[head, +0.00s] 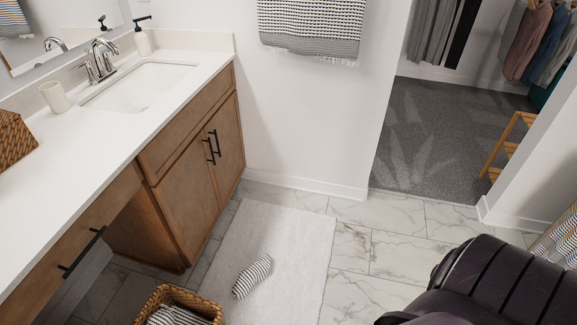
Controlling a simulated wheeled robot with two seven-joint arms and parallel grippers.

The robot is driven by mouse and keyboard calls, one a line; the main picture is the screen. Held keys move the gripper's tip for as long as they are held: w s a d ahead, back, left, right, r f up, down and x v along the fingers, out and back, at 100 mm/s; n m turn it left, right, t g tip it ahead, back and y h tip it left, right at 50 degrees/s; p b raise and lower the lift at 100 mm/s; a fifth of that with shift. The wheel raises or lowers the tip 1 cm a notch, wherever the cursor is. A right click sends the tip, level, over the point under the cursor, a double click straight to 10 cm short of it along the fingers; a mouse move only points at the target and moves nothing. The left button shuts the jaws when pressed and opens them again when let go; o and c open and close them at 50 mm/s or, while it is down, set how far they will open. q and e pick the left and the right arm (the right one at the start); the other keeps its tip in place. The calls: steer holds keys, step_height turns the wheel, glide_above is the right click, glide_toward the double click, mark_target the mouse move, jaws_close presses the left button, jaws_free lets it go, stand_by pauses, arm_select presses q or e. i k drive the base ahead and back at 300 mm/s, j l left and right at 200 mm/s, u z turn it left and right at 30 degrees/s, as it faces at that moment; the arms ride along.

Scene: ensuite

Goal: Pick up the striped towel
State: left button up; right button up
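A rolled towel with dark and white stripes (252,277) lies on the white bath mat (290,235) on the floor, towards the mat's near end. It is slightly tilted in the picture and nothing touches it from above. More striped cloth (176,317) lies in a wicker basket (208,304) at the bottom edge, partly cut off by the frame. A patterned towel with a fringe (312,35) hangs on the wall.
A wooden vanity (190,190) with a white top and sink (138,87) runs along the left. Marble tiles (385,255) lie clear right of the mat. A doorway opens onto grey carpet (440,130).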

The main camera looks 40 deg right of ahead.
mark_target(256, 272)
steer(key=z, duration=0.7)
steer(key=i+l, duration=0.55)
